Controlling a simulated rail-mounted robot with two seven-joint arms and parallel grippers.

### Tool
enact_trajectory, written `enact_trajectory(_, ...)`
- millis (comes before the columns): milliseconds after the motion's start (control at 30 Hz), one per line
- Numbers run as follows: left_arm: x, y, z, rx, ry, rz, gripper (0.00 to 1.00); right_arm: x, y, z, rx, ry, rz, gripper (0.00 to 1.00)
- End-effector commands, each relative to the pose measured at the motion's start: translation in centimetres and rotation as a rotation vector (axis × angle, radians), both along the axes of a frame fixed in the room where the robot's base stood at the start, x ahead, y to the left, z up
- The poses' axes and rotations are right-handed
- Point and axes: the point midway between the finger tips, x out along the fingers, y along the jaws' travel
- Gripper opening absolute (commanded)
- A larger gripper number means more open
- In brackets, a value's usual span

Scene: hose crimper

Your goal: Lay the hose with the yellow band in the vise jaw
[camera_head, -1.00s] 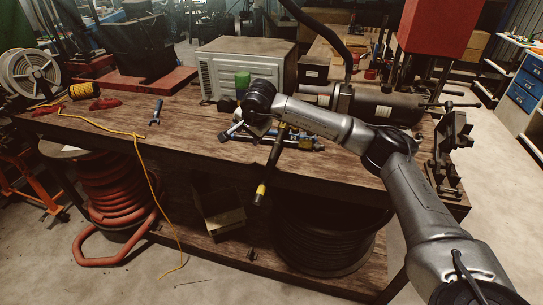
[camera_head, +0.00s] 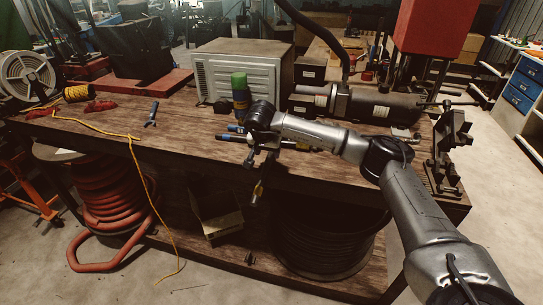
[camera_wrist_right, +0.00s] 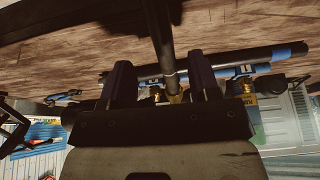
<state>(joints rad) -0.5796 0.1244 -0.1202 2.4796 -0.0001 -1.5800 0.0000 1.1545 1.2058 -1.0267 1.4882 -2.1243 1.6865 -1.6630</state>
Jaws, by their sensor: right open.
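The dark hose with the yellow band (camera_head: 257,193) lies across the table, and its banded end sticks out over the front edge in the head view. My right gripper (camera_head: 252,160) is open and points down at this hose. In the right wrist view the dark hose (camera_wrist_right: 165,45) passes between the two spread fingers of the gripper (camera_wrist_right: 162,75), which are not closed on it. The black vise (camera_head: 447,150) stands at the table's right end; no hose shows in its jaw. My left gripper is out of view.
Hoses with blue bands (camera_head: 237,129) lie just behind the gripper. A green-capped bottle (camera_head: 240,92) and a grey vented box (camera_head: 243,68) stand behind. A dark cylindrical machine (camera_head: 380,106) lies between gripper and vise. The table's left front is mostly clear.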

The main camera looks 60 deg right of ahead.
Motion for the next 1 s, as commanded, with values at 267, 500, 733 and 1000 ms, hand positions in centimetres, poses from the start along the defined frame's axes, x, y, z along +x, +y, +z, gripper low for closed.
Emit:
enact_trajectory(267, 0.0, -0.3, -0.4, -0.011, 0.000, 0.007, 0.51, 0.1, -0.4, -1.0, 0.000, 0.001, 0.000, 0.56)
enact_trajectory(500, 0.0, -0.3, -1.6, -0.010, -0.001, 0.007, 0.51, 0.7, -1.5, -3.6, 0.000, -0.001, -0.002, 0.56)
enact_trajectory(733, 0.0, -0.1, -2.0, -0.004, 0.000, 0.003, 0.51, 0.9, -2.2, -5.2, 0.000, 0.000, 0.000, 0.56)
enact_trajectory(1000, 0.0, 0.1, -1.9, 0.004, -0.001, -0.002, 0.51, 0.9, -2.2, -5.1, 0.000, -0.001, 0.000, 0.47)
